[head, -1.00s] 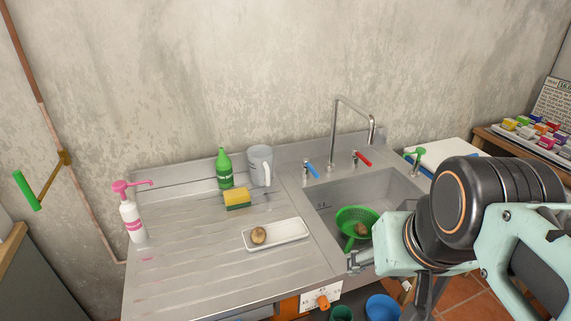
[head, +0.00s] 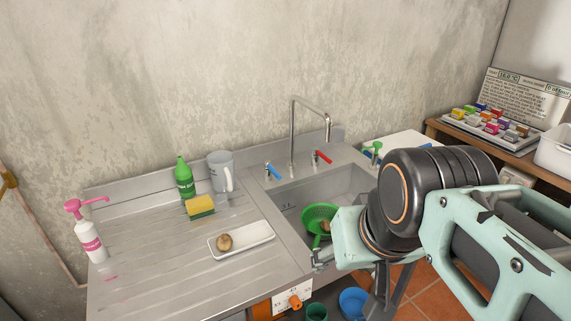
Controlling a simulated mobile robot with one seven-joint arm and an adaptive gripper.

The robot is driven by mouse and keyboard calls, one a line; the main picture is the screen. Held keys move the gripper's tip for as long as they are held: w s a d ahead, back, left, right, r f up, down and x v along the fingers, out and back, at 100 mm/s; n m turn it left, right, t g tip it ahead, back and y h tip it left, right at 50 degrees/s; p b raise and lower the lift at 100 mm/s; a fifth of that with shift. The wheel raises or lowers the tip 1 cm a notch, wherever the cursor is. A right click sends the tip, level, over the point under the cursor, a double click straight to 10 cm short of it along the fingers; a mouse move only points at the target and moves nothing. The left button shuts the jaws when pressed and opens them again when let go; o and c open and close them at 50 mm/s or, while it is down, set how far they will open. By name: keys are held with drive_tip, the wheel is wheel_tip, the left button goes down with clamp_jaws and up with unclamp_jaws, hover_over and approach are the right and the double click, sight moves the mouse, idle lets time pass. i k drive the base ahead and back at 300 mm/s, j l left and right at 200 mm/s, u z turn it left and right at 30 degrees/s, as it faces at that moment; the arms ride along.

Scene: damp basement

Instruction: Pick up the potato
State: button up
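A round brown potato-like item (head: 224,242) lies on a shallow white tray (head: 262,239) on the steel drainboard. Another brownish lump (head: 326,226) shows inside the green colander (head: 311,217) in the sink; my arm partly covers the colander, and I cannot tell what the lump is. My gripper (head: 321,259) is at the sink's front edge, to the right of the tray and apart from the item on it. Only a small part of the gripper shows beside my arm, so its opening and anything between its fingers cannot be made out.
A yellow sponge (head: 200,206), green bottle (head: 185,178), grey jug (head: 221,171) and pink-topped pump bottle (head: 89,232) stand on the drainboard. A tall tap (head: 294,130) rises behind the sink (head: 345,185). The drainboard's front left is clear.

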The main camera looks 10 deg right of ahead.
sight(224, 243)
drive_tip(key=i+l, duration=0.35)
drive_tip(key=i+l+u, duration=0.15)
drive_tip(key=u, duration=0.15)
drive_tip(key=i+l+u, duration=0.2)
drive_tip(key=u, duration=0.15)
drive_tip(key=i, duration=0.05)
